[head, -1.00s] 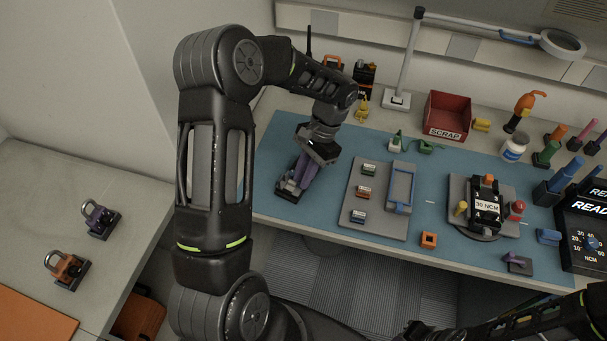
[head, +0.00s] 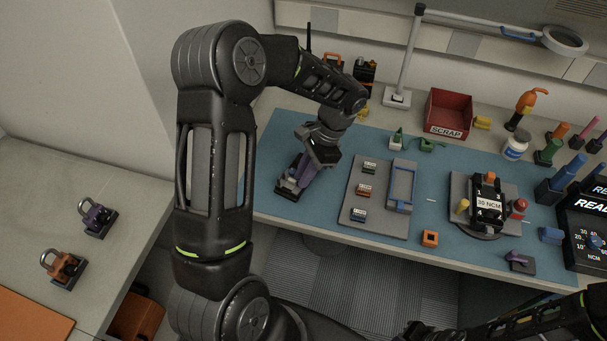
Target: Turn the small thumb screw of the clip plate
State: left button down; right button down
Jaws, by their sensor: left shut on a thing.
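My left gripper (head: 314,160) reaches down over the left end of the blue mat. It is shut on a purple part (head: 299,174) that rises from a small dark base (head: 287,190) on the mat. The jaws hide much of that part, so I cannot tell its exact shape. A small dark plate (head: 525,267) with a purple wing-shaped screw (head: 515,257) lies at the mat's front right, apart from both grippers. My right gripper (head: 415,331) is dark at the bottom edge, and its jaws are not clear.
A grey tray (head: 377,229) with small labelled blocks and a blue frame (head: 402,187) lies right of my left gripper. A black radio (head: 488,204) stands on a grey stand. A red scrap bin (head: 447,113) and lamp base (head: 396,98) stand behind.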

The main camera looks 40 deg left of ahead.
pick_arm(q)
jog(key=m, duration=0.2)
jog(key=m+y+b, duration=0.1)
jog(key=shift+s+d+m+t, duration=0.15)
jog(key=shift+m+t, duration=0.25)
jog(key=m+t, duration=0.1)
jog(key=m, duration=0.1)
jog(key=shift+s+m+y, duration=0.1)
jog(key=shift+m+y, duration=0.3)
jog(key=m, duration=0.1)
jog(key=m+t, duration=0.1)
jog(key=m, duration=0.1)
jog(key=shift+s+d+m+b, duration=0.1)
jog(key=shift+s+m+b, duration=0.05)
jog(key=shift+m+b, duration=0.2)
jog(key=shift+s+m+t, duration=0.1)
jog(key=shift+m+t, duration=0.7)
jog(key=shift+m, duration=0.65)
jog(key=c, duration=1.7)
grip_release()
jog(key=shift+r, duration=0.15)
